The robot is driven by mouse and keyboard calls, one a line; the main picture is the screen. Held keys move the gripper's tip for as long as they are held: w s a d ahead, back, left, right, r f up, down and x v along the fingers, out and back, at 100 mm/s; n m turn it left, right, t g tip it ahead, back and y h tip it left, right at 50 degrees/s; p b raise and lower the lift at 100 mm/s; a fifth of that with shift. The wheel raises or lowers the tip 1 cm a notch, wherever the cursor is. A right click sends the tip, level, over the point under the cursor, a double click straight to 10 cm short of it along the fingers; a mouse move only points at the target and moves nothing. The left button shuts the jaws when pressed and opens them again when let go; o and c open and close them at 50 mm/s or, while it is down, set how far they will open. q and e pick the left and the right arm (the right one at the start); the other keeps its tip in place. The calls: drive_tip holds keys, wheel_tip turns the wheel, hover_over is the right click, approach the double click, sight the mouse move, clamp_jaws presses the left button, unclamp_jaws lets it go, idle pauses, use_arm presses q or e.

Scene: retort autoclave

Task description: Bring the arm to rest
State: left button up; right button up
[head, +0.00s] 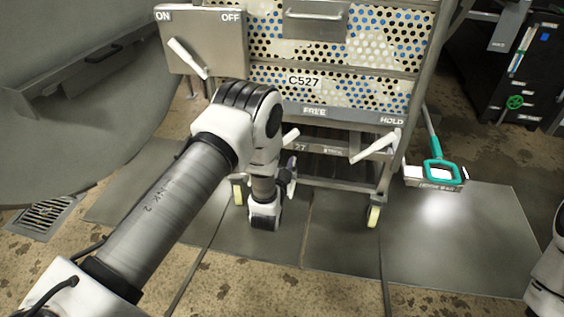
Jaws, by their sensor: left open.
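My left arm reaches in from the lower left, with its elbow raised in front of a wheeled cart. My left gripper (289,172) is partly hidden behind my own wrist, low in front of the cart. It is open, and I see nothing between its fingers. The cart (345,93) has perforated sides and carries the label C527. My right arm shows only as a white link at the right edge; its gripper is out of the picture.
A box marked ON and OFF (222,48) has a pale lever (187,58). Another pale lever (375,146) sits by the HOLD label. A teal-handled tool (440,170) stands right of the cart. A floor drain (43,215) lies at left. Floor plates at front right are clear.

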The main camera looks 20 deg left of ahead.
use_arm(q)
drive_tip(key=shift+v, duration=1.35)
drive_tip(key=shift+f, duration=0.1)
